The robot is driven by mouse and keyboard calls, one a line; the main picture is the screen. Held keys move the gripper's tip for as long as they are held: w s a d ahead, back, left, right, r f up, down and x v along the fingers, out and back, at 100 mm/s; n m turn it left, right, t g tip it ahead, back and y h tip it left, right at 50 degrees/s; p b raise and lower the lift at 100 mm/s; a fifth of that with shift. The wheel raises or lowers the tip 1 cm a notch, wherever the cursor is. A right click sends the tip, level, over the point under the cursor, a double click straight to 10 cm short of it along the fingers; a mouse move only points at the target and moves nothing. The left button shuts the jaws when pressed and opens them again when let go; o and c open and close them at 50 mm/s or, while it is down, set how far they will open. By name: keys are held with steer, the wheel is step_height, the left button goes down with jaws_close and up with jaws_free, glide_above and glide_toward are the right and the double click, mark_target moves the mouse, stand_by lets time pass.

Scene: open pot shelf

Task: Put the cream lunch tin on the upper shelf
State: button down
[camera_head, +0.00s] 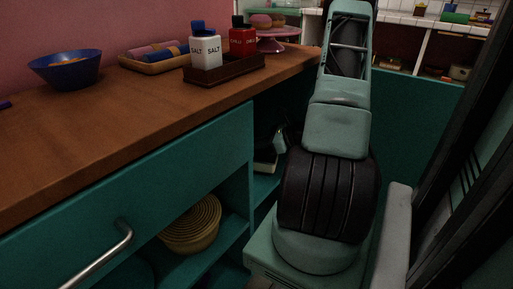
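My arm rises through the right half of the head view. Its far end bends down behind the counter's end, where a small part of what looks like my gripper (281,140) shows in shadow at the open shelf. Its fingers are not clear, and I cannot tell whether they are open or shut. A small pale, cream-coloured thing (266,156) shows just below it, above a teal shelf board (264,186). It may be the cream lunch tin, but it is too dark and partly hidden to be sure. I cannot tell whether my gripper touches it.
A round ribbed yellow basket (191,226) sits in the open shelf under the wooden counter (120,125). A drawer handle (100,258) sticks out at lower left. On the counter stand a blue bowl (66,70), a salt bottle (206,50) and a red bottle (243,42) in a brown tray (225,72).

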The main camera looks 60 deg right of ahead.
steer(key=shift+f, duration=0.25)
steer(key=c, duration=1.4)
jaws_free()
steer(key=shift+r, duration=0.25)
steer(key=p+v, duration=0.3)
steer(key=v, duration=0.9)
steer(key=shift+f, duration=0.1)
